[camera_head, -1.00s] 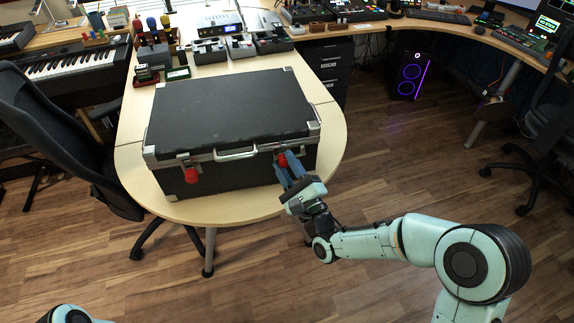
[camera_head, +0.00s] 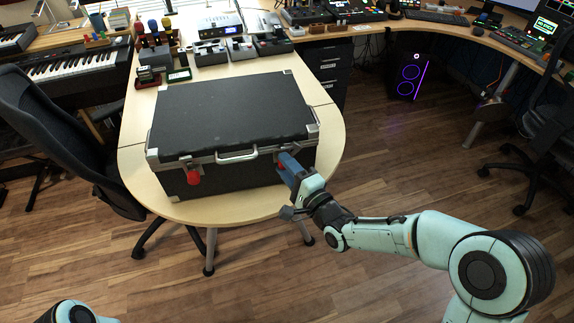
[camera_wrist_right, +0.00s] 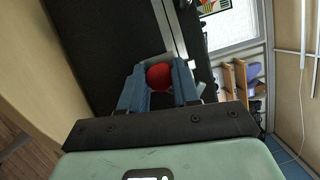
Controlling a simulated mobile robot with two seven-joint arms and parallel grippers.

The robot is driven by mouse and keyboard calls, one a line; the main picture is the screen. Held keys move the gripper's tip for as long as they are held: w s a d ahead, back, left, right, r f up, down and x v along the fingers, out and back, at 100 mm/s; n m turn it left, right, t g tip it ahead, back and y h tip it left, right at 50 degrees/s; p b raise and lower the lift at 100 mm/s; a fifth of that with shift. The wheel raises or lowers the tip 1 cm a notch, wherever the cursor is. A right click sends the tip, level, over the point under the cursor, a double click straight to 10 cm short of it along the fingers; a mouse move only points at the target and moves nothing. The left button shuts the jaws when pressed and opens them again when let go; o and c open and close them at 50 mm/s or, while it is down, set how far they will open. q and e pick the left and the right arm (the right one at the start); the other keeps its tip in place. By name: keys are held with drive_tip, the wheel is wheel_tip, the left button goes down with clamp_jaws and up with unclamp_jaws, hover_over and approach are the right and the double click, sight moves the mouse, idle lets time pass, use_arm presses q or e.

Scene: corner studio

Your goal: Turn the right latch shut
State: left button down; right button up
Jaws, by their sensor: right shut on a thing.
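A black hard case (camera_head: 232,110) with metal edges lies closed on the pale table, its front handle (camera_head: 237,156) facing me. The left latch (camera_head: 193,176) has a red knob that hangs low on the front. My right gripper (camera_head: 286,166) is at the front right of the case and hides the right latch in the head view. In the right wrist view, the right latch's red knob (camera_wrist_right: 159,76) sits between the blue fingers of my right gripper (camera_wrist_right: 159,82), which is shut on it. My left gripper is out of view.
The table (camera_head: 225,209) has a narrow bare strip before the case. An office chair (camera_head: 62,135) stands close on the left. Small devices (camera_head: 214,51) stand behind the case. The floor at the right is open.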

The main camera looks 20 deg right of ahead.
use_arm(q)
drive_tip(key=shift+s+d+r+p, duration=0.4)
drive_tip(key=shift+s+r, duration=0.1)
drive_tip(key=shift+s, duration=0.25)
use_arm(e)
drive_tip(key=shift+r+n+g+h, duration=0.1)
drive_tip(key=shift+n+g+h, duration=0.5)
drive_tip(key=shift+n, duration=1.25)
drive_tip(key=shift+r+n+g+h, duration=0.1)
drive_tip(key=shift+n+g+h, duration=0.2)
drive_tip(key=shift+n+g, duration=1.05)
drive_tip(key=shift+n+t, duration=0.55)
drive_tip(key=shift+n, duration=0.05)
drive_tip(key=o, duration=1.1)
drive_tip(key=shift+c, duration=0.2)
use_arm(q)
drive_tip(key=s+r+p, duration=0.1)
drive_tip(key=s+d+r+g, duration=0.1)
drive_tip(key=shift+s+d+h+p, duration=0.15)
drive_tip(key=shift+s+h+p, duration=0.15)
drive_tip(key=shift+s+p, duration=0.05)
use_arm(e)
drive_tip(key=v, duration=1.3)
drive_tip(key=shift+s, duration=0.2)
